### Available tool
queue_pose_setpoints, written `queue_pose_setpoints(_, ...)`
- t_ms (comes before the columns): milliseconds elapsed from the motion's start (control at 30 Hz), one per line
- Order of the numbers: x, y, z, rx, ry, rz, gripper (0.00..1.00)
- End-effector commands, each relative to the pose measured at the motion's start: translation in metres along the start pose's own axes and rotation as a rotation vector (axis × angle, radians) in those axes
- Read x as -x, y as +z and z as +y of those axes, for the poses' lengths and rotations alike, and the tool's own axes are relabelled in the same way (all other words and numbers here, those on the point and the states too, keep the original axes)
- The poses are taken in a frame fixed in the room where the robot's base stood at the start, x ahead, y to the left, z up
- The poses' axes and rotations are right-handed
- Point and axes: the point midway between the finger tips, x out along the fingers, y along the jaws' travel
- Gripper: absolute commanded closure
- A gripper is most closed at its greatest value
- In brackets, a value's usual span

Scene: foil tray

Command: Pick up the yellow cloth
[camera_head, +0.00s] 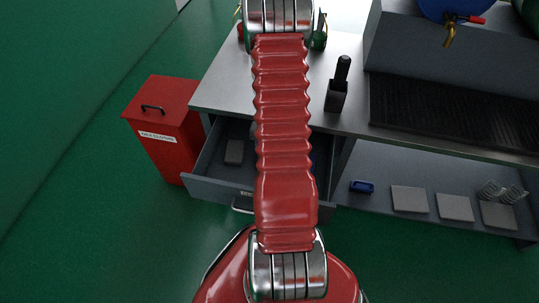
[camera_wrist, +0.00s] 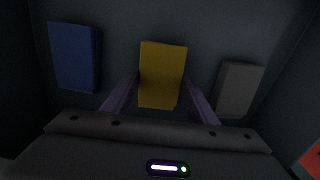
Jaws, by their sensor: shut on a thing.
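The yellow cloth (camera_wrist: 162,62) is a flat folded block in the middle of the wrist view. My gripper (camera_wrist: 161,88) has its two fingers closed against the left and right sides of the cloth. The cloth is over or in the dark drawer; I cannot tell whether it touches the bottom. In the head view the open drawer (camera_head: 213,188) shows under the bench, and my red arm hides the yellow cloth and the gripper.
In the drawer, a blue cloth (camera_wrist: 76,57) lies left of the yellow one and a grey cloth (camera_wrist: 239,88) lies right. A red lidded bin (camera_head: 161,128) stands left of the drawer. The bench top (camera_head: 225,85) overhangs it. A shelf (camera_head: 372,207) with grey blocks is at right.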

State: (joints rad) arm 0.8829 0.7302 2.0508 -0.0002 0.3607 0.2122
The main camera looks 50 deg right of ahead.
Motion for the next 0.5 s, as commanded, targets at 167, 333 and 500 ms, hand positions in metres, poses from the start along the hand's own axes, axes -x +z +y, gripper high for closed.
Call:
queue_pose_setpoints(167, 0.021, 0.000, 0.000, 0.000, -0.001, 0.002, 0.70)
queue_pose_setpoints(333, 0.047, -0.001, 0.000, 0.000, -0.001, 0.004, 0.70)
queue_pose_setpoints(500, 0.072, -0.001, 0.000, 0.000, -0.001, 0.004, 0.70)
